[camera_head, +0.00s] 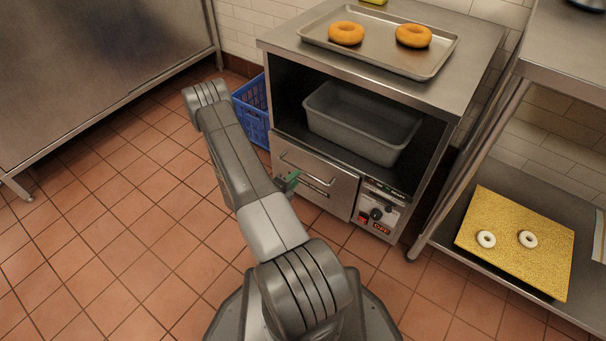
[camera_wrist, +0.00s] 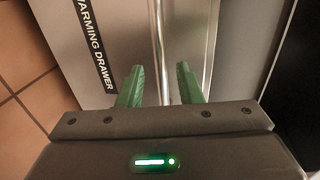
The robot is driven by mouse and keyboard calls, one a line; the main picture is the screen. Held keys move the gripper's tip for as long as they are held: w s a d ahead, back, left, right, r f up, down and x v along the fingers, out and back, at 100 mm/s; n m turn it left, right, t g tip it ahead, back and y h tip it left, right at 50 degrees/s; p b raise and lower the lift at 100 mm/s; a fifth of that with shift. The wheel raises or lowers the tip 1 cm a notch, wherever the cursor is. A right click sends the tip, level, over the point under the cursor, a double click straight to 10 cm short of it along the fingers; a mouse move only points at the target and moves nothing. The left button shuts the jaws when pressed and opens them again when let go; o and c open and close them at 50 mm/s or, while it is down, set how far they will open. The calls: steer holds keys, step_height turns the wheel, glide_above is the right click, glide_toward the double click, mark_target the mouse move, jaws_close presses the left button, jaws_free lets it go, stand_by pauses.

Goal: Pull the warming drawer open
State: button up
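The warming drawer (camera_head: 338,193) is a steel front low in the steel cabinet, and it looks closed, flush with the cabinet. Its long bar handle (camera_head: 318,174) runs across the front; in the wrist view the handle (camera_wrist: 158,40) runs up and down the picture. My gripper (camera_head: 290,179) is at the left part of the handle, partly hidden by my arm in the head view. In the wrist view its green fingers (camera_wrist: 161,82) are apart, one on each side of the bar, with gaps showing. Whether the bar lies fully between the tips in depth is unclear.
A control panel (camera_head: 379,208) with a knob is right of the drawer. A grey tub (camera_head: 360,124) stands on the shelf above. A blue crate (camera_head: 254,112) is to the left. A steel rack (camera_head: 462,170) stands at the right. The tiled floor in front is clear.

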mark_target(303, 171)
steer(key=b+x, duration=0.1)
steer(key=x, duration=0.4)
steer(key=shift+w+d, duration=0.15)
steer(key=shift+w, duration=0.15)
jaws_close()
